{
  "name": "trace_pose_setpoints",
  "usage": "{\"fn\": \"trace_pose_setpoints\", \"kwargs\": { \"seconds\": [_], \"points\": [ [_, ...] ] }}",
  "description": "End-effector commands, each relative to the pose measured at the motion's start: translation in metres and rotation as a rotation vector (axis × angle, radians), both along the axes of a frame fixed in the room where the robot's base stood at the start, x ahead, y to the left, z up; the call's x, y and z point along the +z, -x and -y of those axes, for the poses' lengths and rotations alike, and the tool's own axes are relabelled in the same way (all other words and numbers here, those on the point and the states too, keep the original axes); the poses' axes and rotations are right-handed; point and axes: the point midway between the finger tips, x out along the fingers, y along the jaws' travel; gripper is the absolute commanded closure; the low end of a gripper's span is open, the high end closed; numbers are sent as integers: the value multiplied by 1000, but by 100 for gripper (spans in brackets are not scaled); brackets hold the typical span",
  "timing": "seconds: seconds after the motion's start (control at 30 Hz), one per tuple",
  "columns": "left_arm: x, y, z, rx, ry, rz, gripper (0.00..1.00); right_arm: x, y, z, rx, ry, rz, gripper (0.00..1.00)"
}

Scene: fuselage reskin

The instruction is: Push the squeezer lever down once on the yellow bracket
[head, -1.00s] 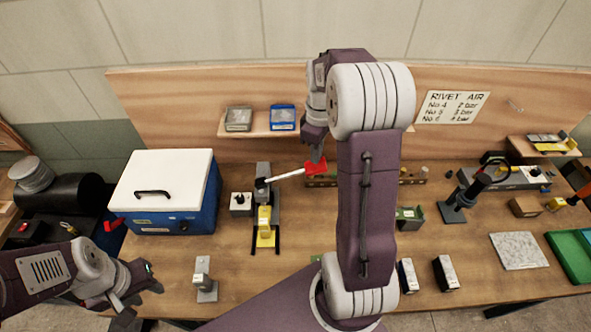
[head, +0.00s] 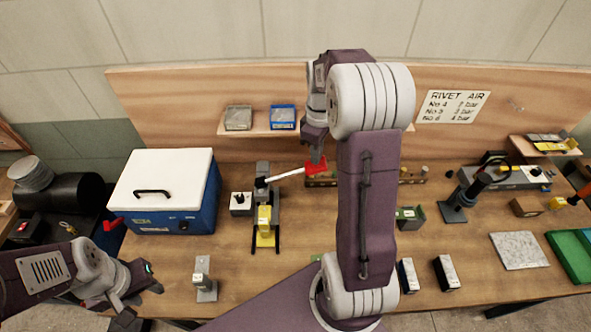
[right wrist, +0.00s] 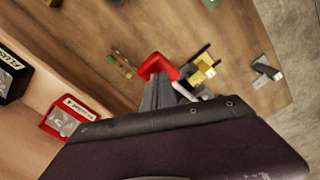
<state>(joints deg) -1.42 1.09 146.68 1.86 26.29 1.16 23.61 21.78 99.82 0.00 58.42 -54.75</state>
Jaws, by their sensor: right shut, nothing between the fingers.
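The squeezer (head: 263,185) stands on the bench left of the middle, with the yellow bracket (head: 265,222) at its front. Its lever (head: 290,174) is a pale rod sloping slightly up to the right, ending in a red handle (head: 318,169). My right gripper (head: 316,155) is shut and empty, just above the handle, seeming to touch it. In the right wrist view the closed fingers (right wrist: 157,95) overlap the red handle (right wrist: 154,65); the yellow bracket (right wrist: 203,68) is beyond. My left gripper (head: 142,287) is away at the lower left, its jaws unclear.
A blue box with a white lid (head: 165,185) stands left of the squeezer, with a small grey control box (head: 241,204) between. A shelf with two bins (head: 282,117) is behind. My right arm hides the bench middle.

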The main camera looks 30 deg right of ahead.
Motion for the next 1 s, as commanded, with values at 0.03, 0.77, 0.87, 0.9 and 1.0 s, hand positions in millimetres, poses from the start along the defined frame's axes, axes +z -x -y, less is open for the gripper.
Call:
{"fn": "trace_pose_setpoints", "kwargs": {
  "seconds": [0.03,0.77,0.87,0.9,1.0],
  "points": [
    [-5,0,0,0,0,0,64,-6,0,0,0,0,-1,100],
    [-35,0,0,0,0,0,64,-50,0,0,0,-1,-1,100],
    [-39,0,0,0,0,0,64,-57,0,0,0,-1,-2,100],
    [-41,0,0,0,0,0,64,-59,0,0,0,-1,-2,100],
    [-45,0,0,0,0,0,64,-65,0,0,0,-1,-2,100]
  ]
}}
